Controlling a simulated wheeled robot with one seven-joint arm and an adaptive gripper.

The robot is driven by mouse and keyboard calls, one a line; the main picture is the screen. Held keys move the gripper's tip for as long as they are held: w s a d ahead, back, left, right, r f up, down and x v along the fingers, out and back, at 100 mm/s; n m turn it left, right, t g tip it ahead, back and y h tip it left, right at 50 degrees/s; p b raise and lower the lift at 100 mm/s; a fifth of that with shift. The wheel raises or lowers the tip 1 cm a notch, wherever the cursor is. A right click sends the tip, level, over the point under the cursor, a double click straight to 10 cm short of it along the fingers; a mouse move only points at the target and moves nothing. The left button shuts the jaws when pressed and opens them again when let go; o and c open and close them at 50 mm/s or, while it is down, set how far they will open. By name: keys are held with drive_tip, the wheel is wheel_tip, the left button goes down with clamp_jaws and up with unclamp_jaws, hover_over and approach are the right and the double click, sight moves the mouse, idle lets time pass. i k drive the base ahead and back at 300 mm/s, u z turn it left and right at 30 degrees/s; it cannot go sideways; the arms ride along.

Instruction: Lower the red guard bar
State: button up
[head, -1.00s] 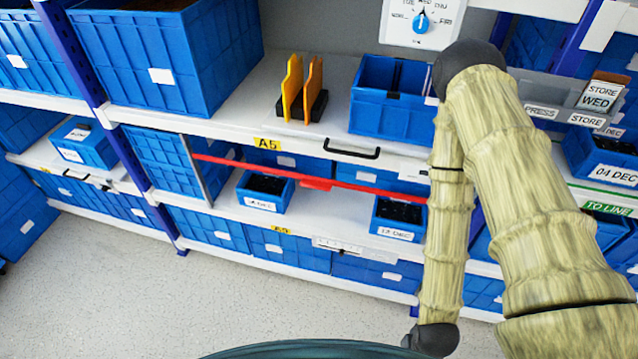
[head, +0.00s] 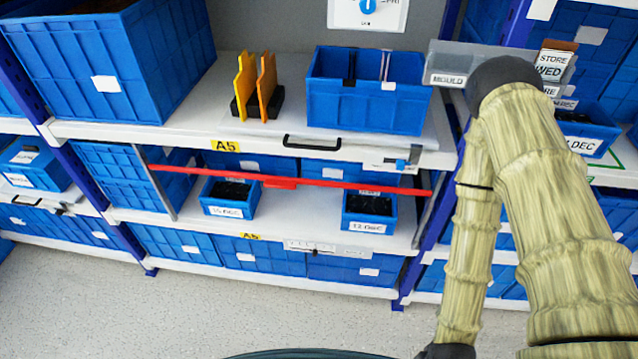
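The red guard bar (head: 340,185) runs across the front of the middle shelf bay in the head view, roughly level and raised above that shelf's front edge. It has a thicker red plate (head: 279,182) near its middle. Its left end meets a thin grey upright (head: 155,183), and its right end reaches near another grey upright (head: 433,208). Two small blue bins, the left bin (head: 229,198) and the right bin (head: 369,211), sit behind it. My gripper is outside the view; only my arm shows at right, its forearm hanging down past the bar's right end.
The upper shelf (head: 190,128) holds a blue crate (head: 368,95), orange dividers (head: 256,88) and a large bin (head: 110,60). A black handle (head: 311,143) sticks out from its edge. The floor (head: 200,310) in front is clear.

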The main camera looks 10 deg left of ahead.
sight(272, 181)
drive_tip(key=z, duration=1.55)
drive_tip(key=k, duration=1)
drive_tip(key=u, duration=1.55)
drive_tip(key=i, duration=0.5)
drive_tip(key=z, duration=0.05)
